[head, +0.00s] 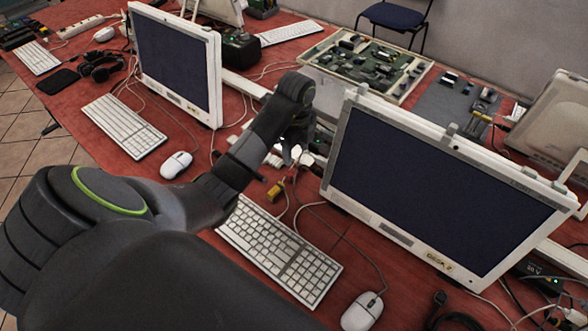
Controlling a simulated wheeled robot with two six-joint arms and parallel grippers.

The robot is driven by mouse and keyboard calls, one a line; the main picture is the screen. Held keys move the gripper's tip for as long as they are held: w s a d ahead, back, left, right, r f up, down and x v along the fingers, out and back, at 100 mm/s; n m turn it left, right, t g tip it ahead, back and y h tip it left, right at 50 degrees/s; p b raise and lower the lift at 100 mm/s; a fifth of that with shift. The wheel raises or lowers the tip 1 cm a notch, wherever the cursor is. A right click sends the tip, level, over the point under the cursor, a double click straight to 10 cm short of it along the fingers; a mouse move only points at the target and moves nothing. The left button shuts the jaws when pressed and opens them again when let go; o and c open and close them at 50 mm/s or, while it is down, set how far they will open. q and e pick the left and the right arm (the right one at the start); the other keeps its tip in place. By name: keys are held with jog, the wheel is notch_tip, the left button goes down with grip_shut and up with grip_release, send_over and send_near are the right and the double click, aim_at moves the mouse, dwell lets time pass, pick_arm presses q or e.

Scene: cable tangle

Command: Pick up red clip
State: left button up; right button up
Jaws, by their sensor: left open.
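My left arm reaches in from the left and bends down between the two monitors. My left gripper (292,158) is open and points down behind the near keyboard, with light fingertips. Just below it on the red table are a small yellow piece (275,190) and a small reddish piece (292,179), which may be the red clip. The reddish piece is too small to make out clearly, and the gripper partly hides this area. Nothing shows held between the fingers. My right gripper is not in view.
A large monitor (430,190) stands close right of the gripper; another monitor (178,62) stands to the left. A white keyboard (278,250) and mouse (362,311) lie in front. Thin cables run across the table. A circuit board tray (368,66) lies behind.

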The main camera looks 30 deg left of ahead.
aim_at(294, 170)
pick_arm(q)
notch_tip(294, 170, down, 3)
jog(key=shift+r+b, duration=0.15)
jog(key=shift+b, duration=0.7)
jog(key=shift+f+b, duration=0.4)
jog(key=f, duration=0.5)
jog(key=shift+a+p, duration=0.3)
jog(key=shift+p, duration=0.05)
jog(key=c, duration=0.6)
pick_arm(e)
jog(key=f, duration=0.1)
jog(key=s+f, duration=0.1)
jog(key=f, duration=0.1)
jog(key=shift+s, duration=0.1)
pick_arm(q)
jog(key=shift+r, duration=0.15)
